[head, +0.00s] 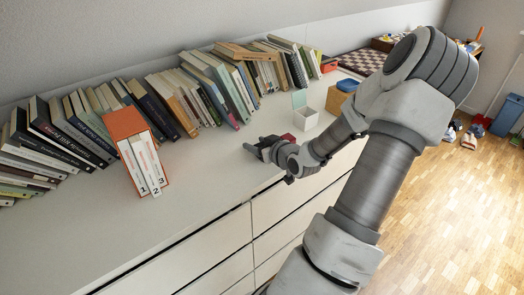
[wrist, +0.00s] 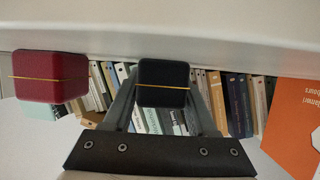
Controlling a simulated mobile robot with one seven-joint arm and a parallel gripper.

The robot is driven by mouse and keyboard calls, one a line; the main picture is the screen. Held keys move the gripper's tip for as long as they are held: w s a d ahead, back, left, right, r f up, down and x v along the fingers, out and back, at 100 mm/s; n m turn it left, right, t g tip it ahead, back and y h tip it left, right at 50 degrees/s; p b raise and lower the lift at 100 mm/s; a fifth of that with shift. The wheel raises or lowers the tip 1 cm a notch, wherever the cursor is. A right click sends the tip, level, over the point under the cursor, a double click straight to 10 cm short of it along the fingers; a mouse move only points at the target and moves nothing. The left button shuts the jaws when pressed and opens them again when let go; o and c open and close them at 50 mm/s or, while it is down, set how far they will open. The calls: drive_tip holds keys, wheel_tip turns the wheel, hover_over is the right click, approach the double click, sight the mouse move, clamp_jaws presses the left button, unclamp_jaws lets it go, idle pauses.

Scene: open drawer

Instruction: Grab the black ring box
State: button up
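The black ring box (wrist: 163,82) is a small dark box with rounded corners and a thin gold line. In the wrist view it sits between the fingertips of my gripper (wrist: 164,90). The fingers slant inward to its two sides with no visible gap, so the gripper looks shut on it. The tips are partly hidden behind the box. In the head view my gripper (head: 254,150) is low over the white dresser top, and the box is hard to make out there.
A dark red box (wrist: 49,76) with a gold line is close beside the black one; it also shows in the head view (head: 286,138). An open white box (head: 306,119) stands behind. A book row (head: 225,85) lines the wall. An orange file box (head: 138,150) stands left.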

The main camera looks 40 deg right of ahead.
clamp_jaws()
drive_tip(key=shift+r, duration=0.1)
